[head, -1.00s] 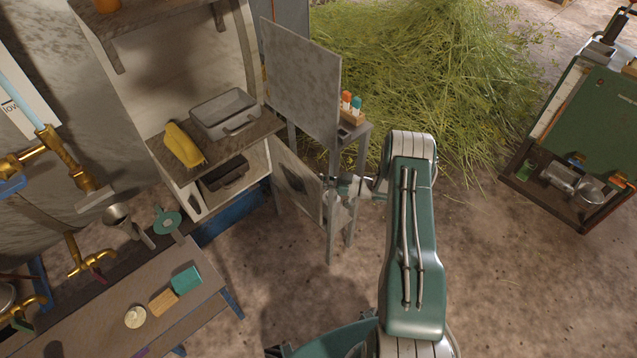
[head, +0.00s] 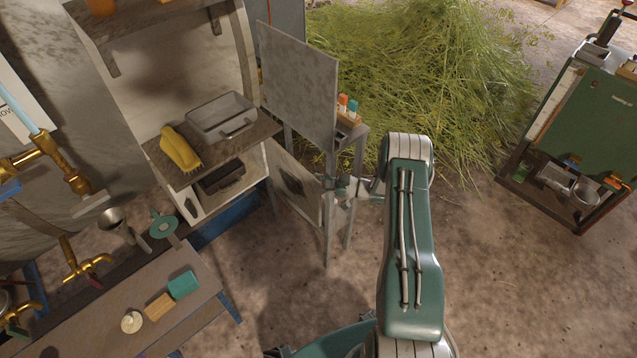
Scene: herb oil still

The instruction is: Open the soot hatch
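A pale lower door (head: 283,172) with a dark patch on its face stands swung out from the lower compartment of the cabinet; it looks like the soot hatch, though no label shows. Inside the opening sits a dark tray (head: 221,177). A larger grey panel (head: 298,85) stands swung out above it, beside the upper opening. My gripper (head: 334,187) is at the free edge of the lower door, partly behind a grey stand leg. Its fingers are small and partly hidden, so I cannot tell whether they touch or grip the door.
A grey stand (head: 352,150) with orange and teal bottles is close beside my gripper. A grey pan (head: 221,117) and a yellow item (head: 180,148) sit on the cabinet shelf. A workbench (head: 105,318) is at lower left. Floor is clear right of my arm.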

